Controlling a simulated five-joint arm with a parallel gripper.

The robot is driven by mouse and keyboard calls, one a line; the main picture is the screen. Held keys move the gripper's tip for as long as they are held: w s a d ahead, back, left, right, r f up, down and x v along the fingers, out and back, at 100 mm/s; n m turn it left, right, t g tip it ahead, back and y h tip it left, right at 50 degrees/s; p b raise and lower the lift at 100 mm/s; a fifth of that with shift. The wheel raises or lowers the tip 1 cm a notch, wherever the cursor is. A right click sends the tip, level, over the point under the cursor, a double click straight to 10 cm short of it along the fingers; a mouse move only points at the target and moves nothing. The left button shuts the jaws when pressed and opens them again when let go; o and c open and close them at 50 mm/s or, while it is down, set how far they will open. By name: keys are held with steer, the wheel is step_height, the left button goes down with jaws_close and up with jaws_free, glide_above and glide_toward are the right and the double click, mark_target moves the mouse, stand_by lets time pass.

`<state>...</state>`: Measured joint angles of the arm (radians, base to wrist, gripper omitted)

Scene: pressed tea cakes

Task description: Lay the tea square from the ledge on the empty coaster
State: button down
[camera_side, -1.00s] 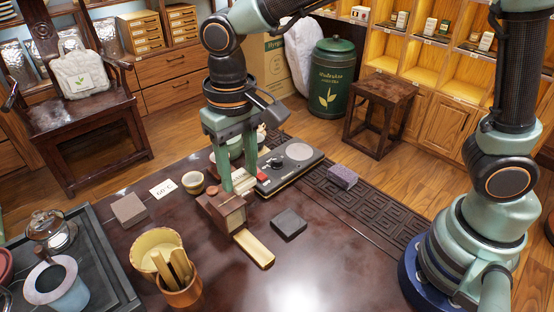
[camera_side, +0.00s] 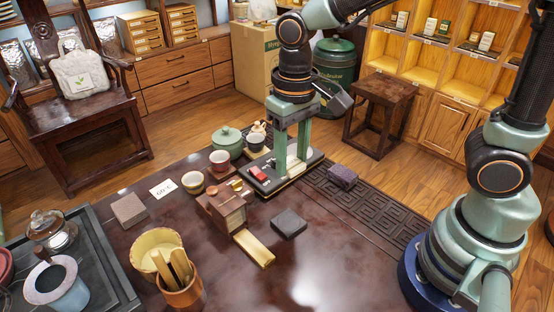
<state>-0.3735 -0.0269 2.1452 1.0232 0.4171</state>
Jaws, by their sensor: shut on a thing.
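My gripper (camera_side: 291,168) hangs with its fingers down over the grey and black device at the back of the table. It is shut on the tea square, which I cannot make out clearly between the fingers. A bare dark square slab (camera_side: 289,223), which looks like the empty coaster, lies flat on the table below and in front of my gripper. A brown wooden stand (camera_side: 222,207) is to the left of my gripper, with a pale golden ledge-like bar (camera_side: 253,247) at its front. Nothing shows on that bar.
A grey-brown square (camera_side: 128,210) lies at left by a white card (camera_side: 163,188). A purplish block (camera_side: 343,176) sits on the dark carved runner (camera_side: 370,204). Cups and a green lidded pot (camera_side: 227,141) stand behind the stand. The front right tabletop is clear.

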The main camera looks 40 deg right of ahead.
mark_target(289, 221)
step_height(289, 221, down, 15)
steer(key=shift+f, duration=0.1)
stand_by(0.4)
steer(key=shift+c, duration=1.8)
jaws_free()
step_height(289, 221, up, 12)
steer(key=shift+r, duration=0.15)
steer(key=s+d+r+t, duration=0.2)
steer(key=d+r+t, duration=0.3)
steer(key=d+r, duration=0.5)
steer(key=shift+d+r+t, duration=0.3)
steer(key=shift+d+r, duration=0.1)
steer(key=shift+d, duration=0.6)
